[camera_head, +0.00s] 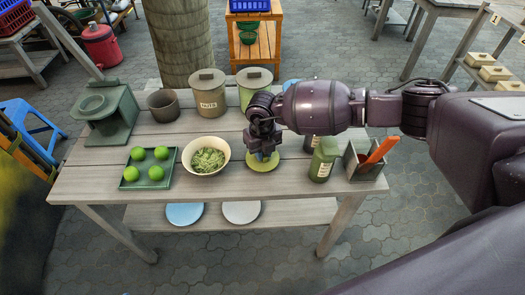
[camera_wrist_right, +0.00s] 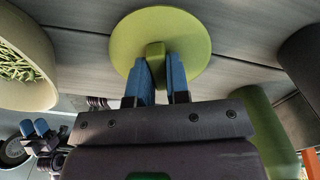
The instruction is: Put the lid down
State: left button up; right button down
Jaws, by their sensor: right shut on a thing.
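A round yellow-green lid (camera_head: 262,162) with a block handle is low over the front middle of the grey wooden table (camera_head: 100,186), right of a cream bowl of chopped greens (camera_head: 207,156). My right gripper (camera_head: 262,150) points down, its fingers at the lid's handle. In the right wrist view, the blue fingers of my right gripper (camera_wrist_right: 161,75) are shut on the handle of the lid (camera_wrist_right: 190,45). I cannot tell whether the lid touches the table. Another pair of blue fingertips, apparently my left gripper (camera_wrist_right: 35,128), shows small at lower left there.
A green tray of limes (camera_head: 148,172) is at left. Lidded canisters (camera_head: 208,95) (camera_head: 253,87), an open pot (camera_head: 163,106) and a green stand (camera_head: 105,112) are behind. A green bottle (camera_head: 324,160) and a grey box with orange-handled tools (camera_head: 365,165) are at right.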

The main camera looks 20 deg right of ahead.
jog(key=shift+f, duration=0.15)
jog(key=c, duration=1.2)
grip_release()
jog(key=shift+c, duration=0.2)
pick_arm(q)
jog(key=shift+s+f, duration=0.1)
jog(key=shift+f, duration=0.15)
pick_arm(e)
jog(key=shift+o, duration=0.7)
